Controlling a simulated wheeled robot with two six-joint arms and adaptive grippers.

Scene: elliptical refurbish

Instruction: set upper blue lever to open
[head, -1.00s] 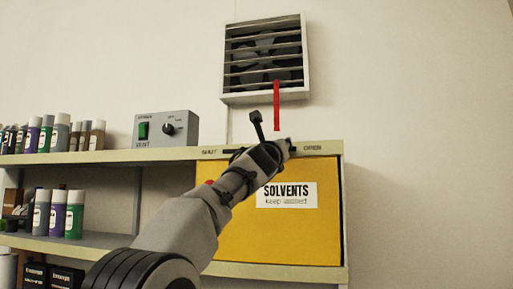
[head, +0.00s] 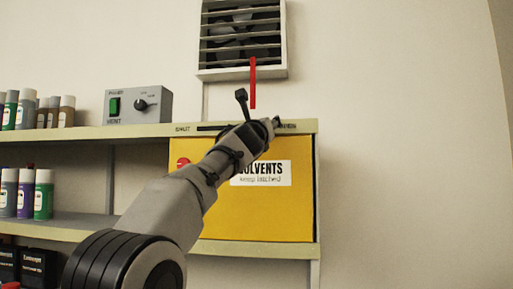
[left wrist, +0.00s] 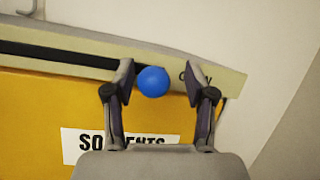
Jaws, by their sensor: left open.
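The upper lever's round blue knob (left wrist: 153,81) shows in the left wrist view. It lies between my open left fingers (left wrist: 158,75), close against the left finger with a gap to the right one; I cannot tell whether they touch. In the head view my left gripper (head: 269,126) is at the shelf's front edge strip (head: 220,128), near the OPEN end, and hides the knob. The dark slot (left wrist: 60,53) runs left from the knob along the strip. The OPEN marking (left wrist: 186,78) is partly behind the right finger. My right gripper is not in view.
The yellow SOLVENTS panel (head: 285,215) is just below the strip. A red strip (head: 253,85) hangs from the fan vent (head: 242,40) above the gripper. A grey switch box (head: 137,107) and bottles (head: 45,112) stand left. The wall right of the cabinet is clear.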

